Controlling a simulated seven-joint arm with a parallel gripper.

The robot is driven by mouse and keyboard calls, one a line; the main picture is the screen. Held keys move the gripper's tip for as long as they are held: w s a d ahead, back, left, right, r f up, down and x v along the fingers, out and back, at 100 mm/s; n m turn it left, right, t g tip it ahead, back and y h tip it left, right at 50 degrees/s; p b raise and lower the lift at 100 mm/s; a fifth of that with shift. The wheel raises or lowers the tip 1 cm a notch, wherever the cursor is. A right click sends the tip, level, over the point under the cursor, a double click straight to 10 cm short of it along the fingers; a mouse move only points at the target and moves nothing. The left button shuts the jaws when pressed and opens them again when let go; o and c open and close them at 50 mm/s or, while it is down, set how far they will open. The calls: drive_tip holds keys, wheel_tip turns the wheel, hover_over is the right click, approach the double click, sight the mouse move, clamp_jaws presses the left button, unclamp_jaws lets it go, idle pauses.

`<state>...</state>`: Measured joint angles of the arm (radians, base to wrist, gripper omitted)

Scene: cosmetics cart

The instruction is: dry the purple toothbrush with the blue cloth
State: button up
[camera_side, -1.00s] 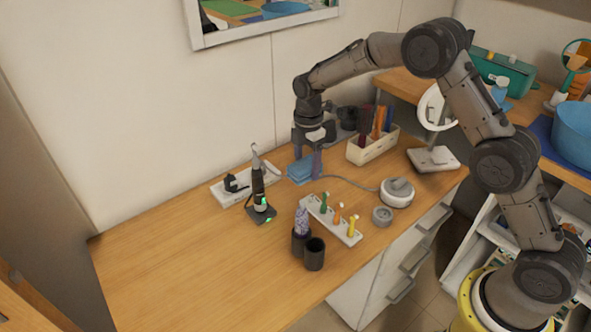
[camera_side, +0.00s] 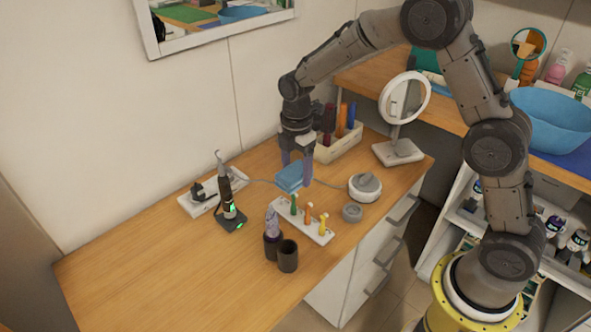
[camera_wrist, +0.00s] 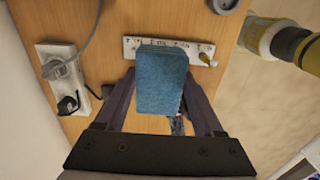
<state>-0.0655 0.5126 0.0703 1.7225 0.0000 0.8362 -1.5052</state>
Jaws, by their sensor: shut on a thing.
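The blue cloth (camera_side: 289,177) is a folded block held between the fingers of my gripper (camera_side: 297,170). It appears slightly above the table, behind the toothbrush rack. In the wrist view the cloth (camera_wrist: 161,82) fills the space between the fingers and hides part of the rack. A lilac, patterned item (camera_side: 272,223) stands upright in a dark cup (camera_side: 272,246), left of the rack; I cannot tell whether it is the purple toothbrush. The white rack (camera_side: 318,233) holds green (camera_side: 294,203), orange (camera_side: 308,215) and yellow (camera_side: 323,222) items.
A second dark cup (camera_side: 288,257) stands beside the first. A black upright device (camera_side: 228,200) and a white power strip (camera_side: 208,194) are on the left. A round white device (camera_side: 365,187), a small grey pot (camera_side: 352,213), an organizer box (camera_side: 338,145) and a ring mirror (camera_side: 404,99) are on the right.

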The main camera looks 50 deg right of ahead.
drive_tip(key=c, duration=0.4)
drive_tip(key=shift+s+m, duration=0.3)
drive_tip(key=shift+c, duration=0.2)
drive_tip(key=shift+m, duration=0.4)
drive_tip(key=a+r, duration=0.1)
drive_tip(key=s+a+r, duration=0.1)
drive_tip(key=a+r, duration=0.1)
drive_tip(key=s+a+r, duration=0.1)
drive_tip(key=r, duration=0.1)
drive_tip(key=shift+s+a+r, duration=0.1)
drive_tip(key=shift+a+r, duration=0.05)
drive_tip(key=shift+r, duration=0.1)
drive_tip(key=s+a+r+n, duration=0.1)
drive_tip(key=s+a+r, duration=0.2)
drive_tip(key=a+r, duration=0.35)
drive_tip(key=shift+a+f, duration=0.2)
drive_tip(key=shift+f, duration=0.75)
drive_tip(key=shift+a+f, duration=0.15)
drive_tip(key=shift+f, duration=0.85)
drive_tip(key=shift+a+f, duration=0.2)
drive_tip(key=shift+f, duration=0.75)
drive_tip(key=shift+f, duration=0.8)
